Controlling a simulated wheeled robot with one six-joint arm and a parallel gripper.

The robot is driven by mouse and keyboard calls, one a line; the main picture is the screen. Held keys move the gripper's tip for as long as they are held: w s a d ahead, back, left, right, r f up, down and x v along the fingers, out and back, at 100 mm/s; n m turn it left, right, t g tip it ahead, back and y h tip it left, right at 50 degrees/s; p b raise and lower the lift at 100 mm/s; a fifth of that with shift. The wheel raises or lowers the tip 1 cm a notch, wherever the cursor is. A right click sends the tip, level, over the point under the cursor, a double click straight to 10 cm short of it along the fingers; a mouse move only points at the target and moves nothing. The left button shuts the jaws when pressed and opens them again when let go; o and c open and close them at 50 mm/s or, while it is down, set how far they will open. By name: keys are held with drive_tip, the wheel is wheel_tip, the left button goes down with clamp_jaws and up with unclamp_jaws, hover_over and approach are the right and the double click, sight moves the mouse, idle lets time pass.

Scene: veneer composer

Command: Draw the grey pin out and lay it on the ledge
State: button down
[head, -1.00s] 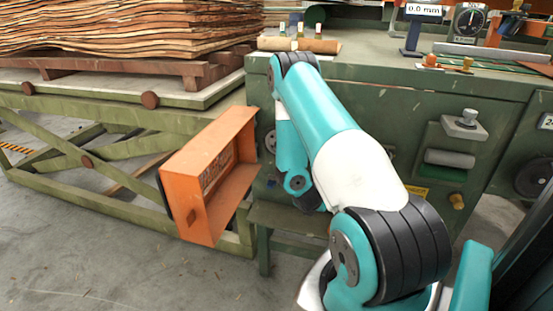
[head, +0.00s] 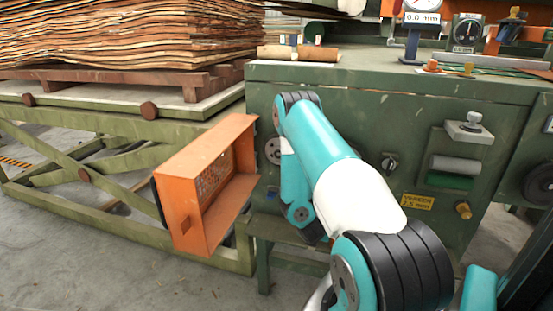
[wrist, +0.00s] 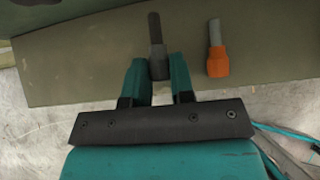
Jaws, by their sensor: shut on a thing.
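The grey pin (wrist: 155,32), with a dark shaft and a wider head, shows in the wrist view. My gripper (wrist: 158,72) has its teal fingers shut on the pin's head, and the shaft points away past the fingertips. The olive-green ledge (wrist: 95,60) lies behind the pin; I cannot tell whether the pin touches it. In the head view the ledge (head: 280,227) shows low on the machine's front, partly covered by my arm. My gripper and the pin are hidden behind my arm there.
A second pin with an orange head (wrist: 217,65) is right of the grey one, over the ledge. An orange open box (head: 205,190) stands left of my arm. The green machine (head: 330,85) stands behind, with a veneer stack (head: 120,35) on a lift at the left.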

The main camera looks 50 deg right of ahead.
drive_tip(key=shift+f, duration=0.1)
drive_tip(key=shift+f+b, duration=0.6)
drive_tip(key=shift+f, duration=0.25)
drive_tip(key=c, duration=0.9)
unclamp_jaws()
drive_tip(key=p+v, duration=0.7)
drive_tip(key=v, duration=1)
drive_tip(key=shift+s+r, duration=0.1)
